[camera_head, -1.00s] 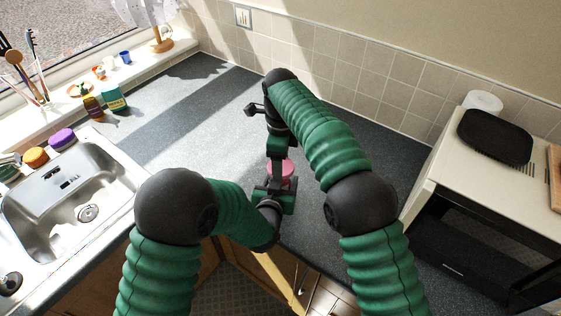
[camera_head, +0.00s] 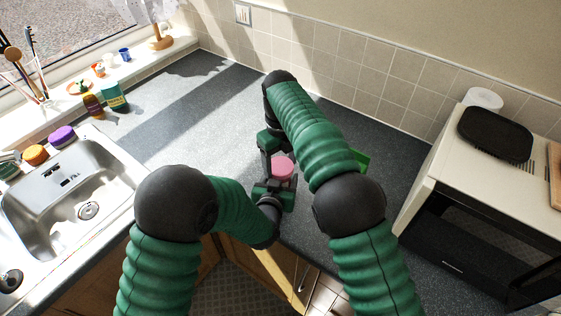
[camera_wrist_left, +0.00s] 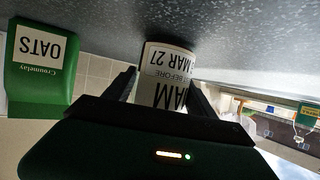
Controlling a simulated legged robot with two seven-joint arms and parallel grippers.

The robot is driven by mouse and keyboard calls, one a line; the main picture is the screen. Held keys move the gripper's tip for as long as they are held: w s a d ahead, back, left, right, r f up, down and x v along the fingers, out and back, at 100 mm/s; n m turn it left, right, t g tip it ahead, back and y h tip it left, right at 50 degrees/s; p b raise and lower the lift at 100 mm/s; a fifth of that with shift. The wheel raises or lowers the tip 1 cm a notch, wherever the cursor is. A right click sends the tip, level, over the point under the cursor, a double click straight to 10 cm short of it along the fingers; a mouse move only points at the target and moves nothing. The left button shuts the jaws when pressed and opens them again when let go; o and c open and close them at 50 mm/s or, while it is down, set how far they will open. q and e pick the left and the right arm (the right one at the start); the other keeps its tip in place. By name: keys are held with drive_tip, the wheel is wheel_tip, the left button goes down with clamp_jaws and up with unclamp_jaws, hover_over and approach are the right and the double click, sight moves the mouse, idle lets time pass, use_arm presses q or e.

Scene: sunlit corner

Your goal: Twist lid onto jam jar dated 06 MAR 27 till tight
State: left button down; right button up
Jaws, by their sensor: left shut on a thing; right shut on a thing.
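The jam jar (camera_wrist_left: 165,65) shows upside down in the left wrist view, between the two fingers of my left gripper (camera_wrist_left: 163,92). Its pale label reads JAM and a date ending MAR 27; the day is not clear. In the head view my left gripper (camera_head: 272,188) is shut on the jar from the near side; the jar body is mostly hidden there. The pink lid (camera_head: 283,168) sits at the top of the jar. My right gripper (camera_head: 271,160) reaches down beside the lid and is shut on it; its finger contact is partly hidden. How tightly the lid sits cannot be seen.
A green OATS packet (camera_wrist_left: 40,65) stands near the jar, its edge showing behind my right arm (camera_head: 361,159). The grey worktop (camera_head: 200,115) behind is clear.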

drive_tip(key=shift+a+m, duration=0.1)
drive_tip(key=shift+m, duration=0.8)
drive_tip(key=o, duration=1.3)
drive_tip(key=shift+r, duration=2.3)
drive_tip(key=shift+c, duration=0.4)
